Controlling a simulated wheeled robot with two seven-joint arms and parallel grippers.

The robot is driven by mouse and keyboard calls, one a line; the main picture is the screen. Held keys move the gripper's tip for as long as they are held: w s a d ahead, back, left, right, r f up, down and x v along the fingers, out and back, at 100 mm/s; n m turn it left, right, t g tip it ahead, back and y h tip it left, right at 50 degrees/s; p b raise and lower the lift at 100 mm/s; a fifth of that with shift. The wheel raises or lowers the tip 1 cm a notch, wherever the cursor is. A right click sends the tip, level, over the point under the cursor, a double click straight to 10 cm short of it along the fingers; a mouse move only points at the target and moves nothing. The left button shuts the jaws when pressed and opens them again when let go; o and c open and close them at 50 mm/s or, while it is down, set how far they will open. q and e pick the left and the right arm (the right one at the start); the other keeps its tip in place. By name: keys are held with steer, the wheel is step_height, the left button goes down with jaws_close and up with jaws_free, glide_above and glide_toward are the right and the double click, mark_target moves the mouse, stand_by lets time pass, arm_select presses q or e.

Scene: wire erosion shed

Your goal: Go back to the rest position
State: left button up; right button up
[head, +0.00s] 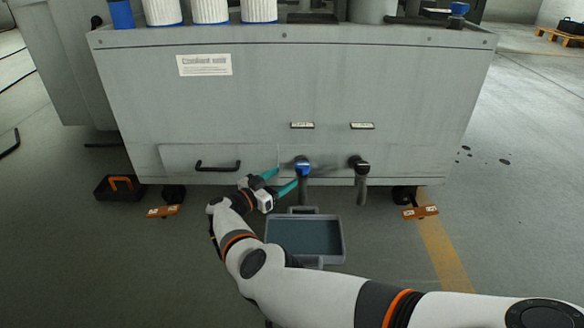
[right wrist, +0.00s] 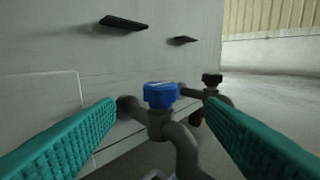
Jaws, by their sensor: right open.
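My right gripper (head: 281,181) is open, with teal fingers, close to the blue-topped tap (head: 303,167) low on the front of the grey cabinet (head: 300,95). In the right wrist view the blue knob (right wrist: 161,95) stands between the two spread fingers (right wrist: 160,145), ahead of them, and I see no contact. My right arm reaches in from the lower right across the floor. My left gripper is not in view.
A second tap with a black knob (head: 359,163) is to the right. A grey tray (head: 340,243) lies on the floor below the taps. A black toolbox (head: 121,187) stands at the left. Orange-brown foot plates (head: 420,212) sit near the cabinet. Floor at the right is mostly clear.

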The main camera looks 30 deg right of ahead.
steer(key=shift+s+a, duration=0.15)
steer(key=shift+a, duration=0.45)
